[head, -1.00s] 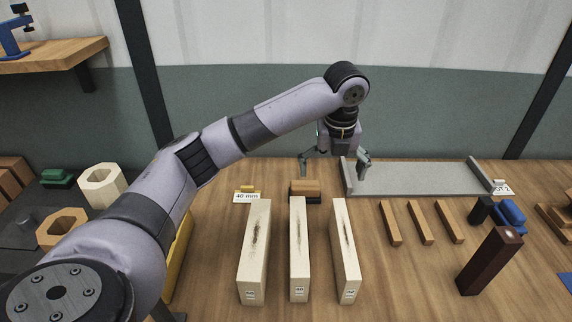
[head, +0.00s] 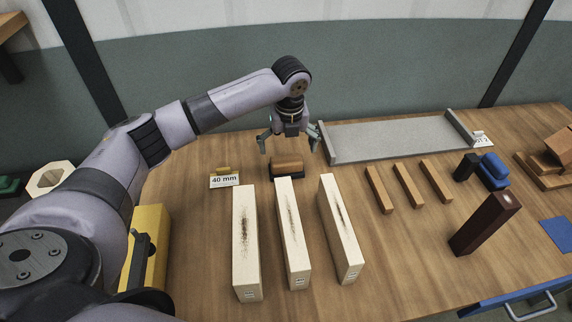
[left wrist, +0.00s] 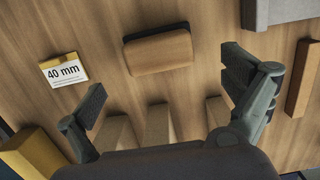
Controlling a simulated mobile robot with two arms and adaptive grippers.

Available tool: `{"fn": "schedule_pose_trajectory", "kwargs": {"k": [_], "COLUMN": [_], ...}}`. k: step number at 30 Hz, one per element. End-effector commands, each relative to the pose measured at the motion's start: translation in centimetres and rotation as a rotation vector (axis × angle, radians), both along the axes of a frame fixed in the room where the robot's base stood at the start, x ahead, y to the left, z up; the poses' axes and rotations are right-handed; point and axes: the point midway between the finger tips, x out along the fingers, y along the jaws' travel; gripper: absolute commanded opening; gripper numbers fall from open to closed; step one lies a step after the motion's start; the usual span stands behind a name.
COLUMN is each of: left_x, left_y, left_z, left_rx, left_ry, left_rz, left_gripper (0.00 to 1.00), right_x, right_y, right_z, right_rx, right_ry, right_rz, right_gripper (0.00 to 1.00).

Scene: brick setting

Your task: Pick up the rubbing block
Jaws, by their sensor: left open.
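The rubbing block (head: 287,165), a brown wooden block on a dark base, lies on the bench behind the three pale wooden bars. It also shows in the left wrist view (left wrist: 158,52), top centre. My left gripper (head: 289,146) is open and empty, pointing down above and slightly behind the block in the head view. Its fingers spread to either side of the block in the picture. In the left wrist view the open fingers (left wrist: 164,78) show with the block ahead of them, not between the pads. My right gripper is not in view.
Three pale bars (head: 292,237) stand in front of the block. A "40 mm" card (head: 224,181) is to its left and a grey channel tray (head: 395,140) behind right.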

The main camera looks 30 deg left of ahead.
Motion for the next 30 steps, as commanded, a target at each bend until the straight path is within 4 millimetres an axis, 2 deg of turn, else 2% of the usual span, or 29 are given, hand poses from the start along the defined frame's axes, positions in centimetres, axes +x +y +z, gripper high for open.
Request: {"fn": "schedule_pose_trajectory", "kwargs": {"k": [9, 15, 18, 26, 30], "left_x": [0.2, 0.5, 0.7, 0.7, 0.7], "left_y": [0.3, 0.7, 0.8, 0.8, 0.8], "left_z": [-2.6, -5.6, -6.4, -6.6, -6.6], "left_rx": [0.001, 0.000, 0.001, 0.000, 0.000], "left_ry": [0.003, 0.001, -0.001, -0.002, -0.002], "left_rz": [0.001, 0.000, 0.000, 0.000, 0.000], "left_gripper": [0.98, 0.98, 0.98, 0.98, 0.88], "right_x": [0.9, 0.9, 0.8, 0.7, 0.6], "right_y": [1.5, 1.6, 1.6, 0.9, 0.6], "right_z": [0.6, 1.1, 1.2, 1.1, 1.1], "right_rx": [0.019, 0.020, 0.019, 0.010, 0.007], "right_ry": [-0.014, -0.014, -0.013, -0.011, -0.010], "right_rz": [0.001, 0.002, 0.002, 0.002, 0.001], "right_gripper": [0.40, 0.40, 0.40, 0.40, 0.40]}}
